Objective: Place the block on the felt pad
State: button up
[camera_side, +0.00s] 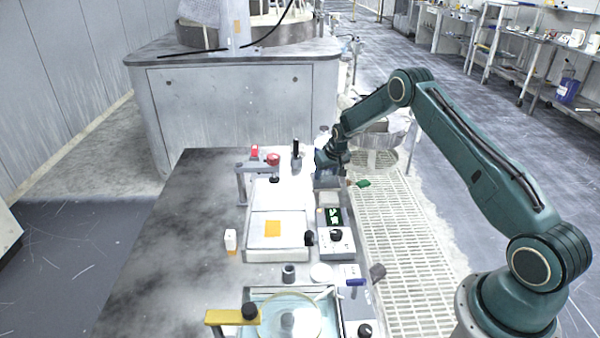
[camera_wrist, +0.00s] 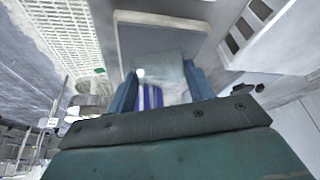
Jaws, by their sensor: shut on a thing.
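My gripper (camera_side: 329,174) is at the far right part of the bench, pointing down. In the wrist view its two blue fingers (camera_wrist: 160,77) are shut on a pale grey block (camera_wrist: 158,70). The block lies across the fingertips, in front of a flat grey square with a light rim (camera_wrist: 165,24). I cannot tell whether the block touches that square. In the side view my gripper hides the block. I cannot tell for certain which surface is the felt pad.
A white tray (camera_side: 262,254) with an orange square (camera_side: 272,228) stands mid-bench. A red-topped fixture (camera_side: 273,160) and a black-topped post (camera_side: 296,150) stand left of my gripper. A small control box (camera_side: 337,246) is nearer. The bench's left side (camera_side: 190,235) is clear.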

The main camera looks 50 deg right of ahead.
jog(key=shift+f, duration=0.15)
jog(key=o, duration=1)
jog(key=shift+v, duration=6.15)
